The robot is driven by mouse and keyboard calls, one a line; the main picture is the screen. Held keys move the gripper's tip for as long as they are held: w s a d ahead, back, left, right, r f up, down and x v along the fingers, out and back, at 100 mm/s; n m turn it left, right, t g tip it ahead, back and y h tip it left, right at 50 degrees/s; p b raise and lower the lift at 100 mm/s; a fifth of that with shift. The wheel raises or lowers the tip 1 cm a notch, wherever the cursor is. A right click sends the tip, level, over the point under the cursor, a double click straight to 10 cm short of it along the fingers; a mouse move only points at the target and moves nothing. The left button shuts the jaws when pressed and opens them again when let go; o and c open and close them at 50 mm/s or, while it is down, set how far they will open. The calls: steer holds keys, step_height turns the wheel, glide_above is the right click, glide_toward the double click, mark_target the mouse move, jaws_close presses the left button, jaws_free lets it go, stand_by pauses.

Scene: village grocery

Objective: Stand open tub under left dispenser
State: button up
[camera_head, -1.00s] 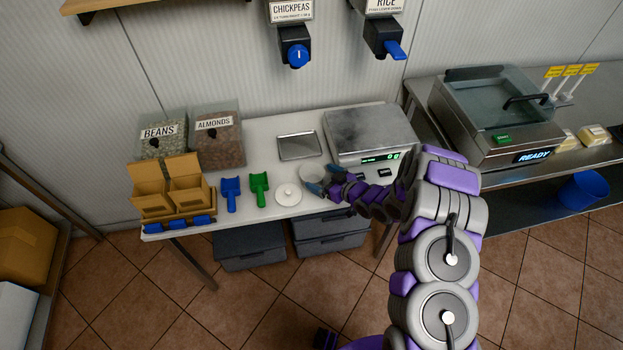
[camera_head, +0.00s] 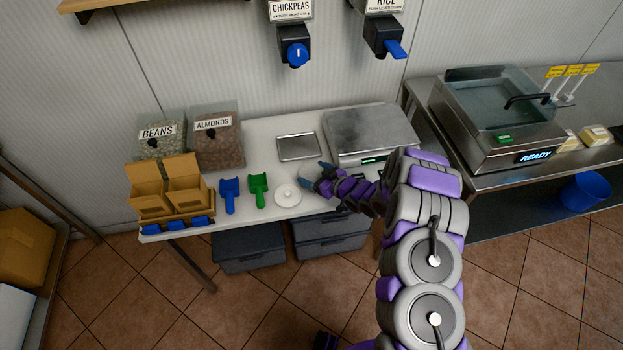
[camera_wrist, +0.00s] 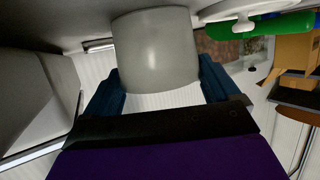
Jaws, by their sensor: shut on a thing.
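The tub is a plain pale cylinder (camera_wrist: 155,50) between my gripper's blue fingers in the wrist view. My gripper (camera_head: 312,180) is shut on it and hides most of it in the head view, above the front of the white table, right of the round white lid (camera_head: 288,194). Whether the tub touches the table cannot be told. The left dispenser, labelled CHICKPEAS (camera_head: 294,46), has a round blue knob and hangs on the wall. A flat metal tray (camera_head: 298,159) lies on the table below it, behind my gripper.
A scale (camera_head: 368,132) stands right of the tray. A green scoop (camera_head: 259,184) and a blue scoop (camera_head: 230,188) lie left of the lid. Bins of beans (camera_head: 160,148) and almonds (camera_head: 218,152) stand at the back left. The rice dispenser (camera_head: 383,38) hangs at right.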

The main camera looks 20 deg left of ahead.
steer(key=shift+c, duration=0.7)
